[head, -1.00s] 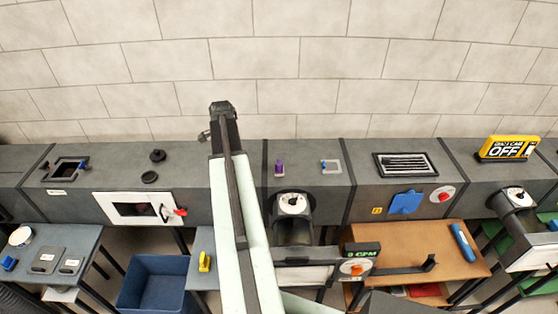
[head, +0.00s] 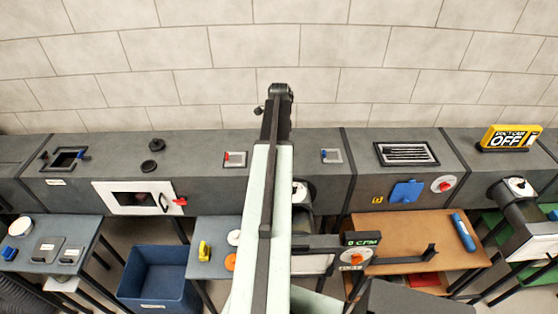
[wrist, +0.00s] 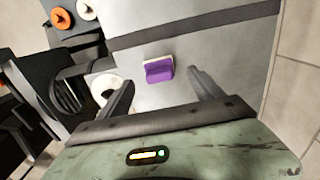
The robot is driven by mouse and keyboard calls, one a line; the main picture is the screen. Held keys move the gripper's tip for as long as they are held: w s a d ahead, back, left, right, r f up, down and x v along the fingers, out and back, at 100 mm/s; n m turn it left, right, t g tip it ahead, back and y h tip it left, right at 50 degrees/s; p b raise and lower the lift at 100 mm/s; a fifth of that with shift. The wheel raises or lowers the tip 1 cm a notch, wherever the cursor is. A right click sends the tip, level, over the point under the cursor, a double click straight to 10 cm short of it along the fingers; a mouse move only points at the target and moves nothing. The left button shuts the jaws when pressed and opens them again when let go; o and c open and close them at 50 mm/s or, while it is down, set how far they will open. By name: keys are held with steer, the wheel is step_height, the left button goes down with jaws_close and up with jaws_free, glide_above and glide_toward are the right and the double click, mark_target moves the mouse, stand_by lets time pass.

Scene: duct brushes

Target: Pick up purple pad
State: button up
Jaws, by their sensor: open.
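The purple pad (wrist: 158,69) sits on the grey top of the duct in the wrist view, just beyond my fingertips and roughly between them. It looks like a small block with a lighter base edge at its far side. My gripper (wrist: 162,81) is open with nothing between its fingers. In the head view my gripper (head: 279,95) shows at the far end of my raised arm, over the duct (head: 210,180). My arm hides the pad in that view.
A round white-faced fitting (wrist: 110,86) is left of my gripper. A block wall (head: 420,60) stands behind.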

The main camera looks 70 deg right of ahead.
step_height(320, 180, down, 4)
steer(key=b, duration=0.3)
steer(key=shift+w+f, duration=0.1)
steer(key=shift+f, duration=0.05)
steer(key=shift+r, duration=0.2)
steer(key=c, duration=1.5)
steer(key=shift+o, duration=0.2)
steer(key=shift+r+p, duration=0.5)
steer(key=shift+p, duration=0.1)
step_height(320, 180, up, 3)
steer(key=p, duration=0.3)
steer(key=s+a, duration=0.3)
steer(key=a, duration=0.4)
steer(key=s+a+r+p, duration=0.1)
steer(key=s+a, duration=0.1)
steer(key=a, duration=0.6)
steer(key=shift+s, duration=0.4)
